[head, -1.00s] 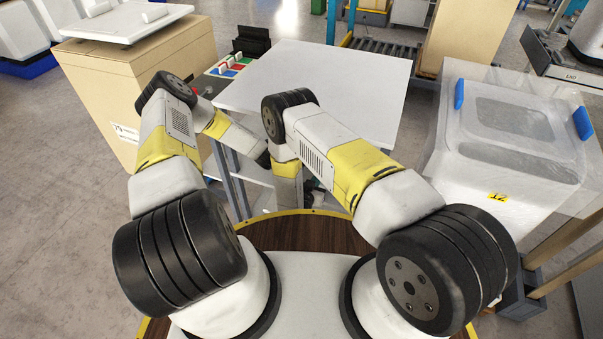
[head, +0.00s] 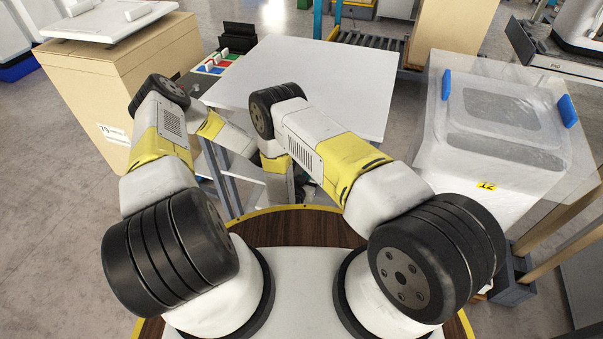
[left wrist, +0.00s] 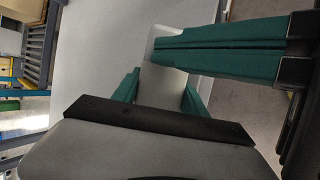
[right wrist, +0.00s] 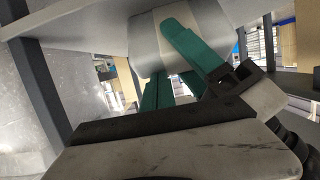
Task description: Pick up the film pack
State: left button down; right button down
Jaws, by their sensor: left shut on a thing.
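In the left wrist view a pale grey piece (left wrist: 164,66), which I take to be the film pack, shows between the green fingers of my left gripper (left wrist: 165,80). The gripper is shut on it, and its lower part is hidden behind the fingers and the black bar. In the right wrist view the green fingers of my right gripper (right wrist: 178,80) show in front of a silver-grey body (right wrist: 215,30). I cannot tell what that body is, or whether the fingers touch it. In the head view both grippers are hidden behind my arms.
A white-topped table (head: 330,75) stands ahead of my arms, with coloured trays (head: 218,62) at its left. A large cardboard box (head: 130,75) stands at left. A wrapped white bin with blue handles (head: 490,150) stands at right. A roller conveyor (head: 370,42) lies behind.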

pick_arm(q)
jog(key=shift+f, duration=0.2)
pick_arm(e)
jog(key=shift+s+f+g, duration=0.4)
jog(key=shift+s+f, duration=0.3)
pick_arm(q)
jog(key=shift+a, duration=0.1)
jog(key=shift+s+f, duration=0.15)
pick_arm(e)
jog(key=r+v, duration=0.1)
jog(key=v, duration=1)
jog(key=shift+s+a, duration=0.15)
